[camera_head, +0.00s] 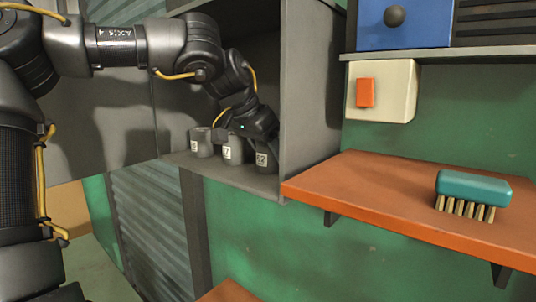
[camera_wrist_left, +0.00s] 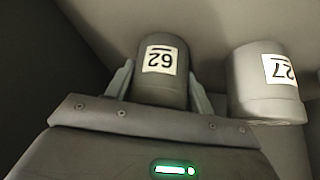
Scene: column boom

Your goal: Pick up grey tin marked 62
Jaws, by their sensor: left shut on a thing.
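The grey tin marked 62 (camera_head: 264,160) is at the right end of a short row of tins in an open grey cabinet. My left gripper (camera_head: 262,145) reaches down over it from above. In the left wrist view the dark grey tin (camera_wrist_left: 162,72) sits between the two fingers of my left gripper (camera_wrist_left: 160,88), which are shut on it, with its label upside down. A lighter tin marked 27 (camera_wrist_left: 268,85) stands beside it, apart from the fingers; it also shows in the head view (camera_head: 233,150). My right gripper is not in view.
Another light tin (camera_head: 202,142) stands left in the row. The cabinet's side wall (camera_head: 308,90) rises close to the right of the gripper. An orange shelf (camera_head: 400,205) with a teal brush (camera_head: 473,190) is outside it. A switch box (camera_head: 382,92) is on the wall.

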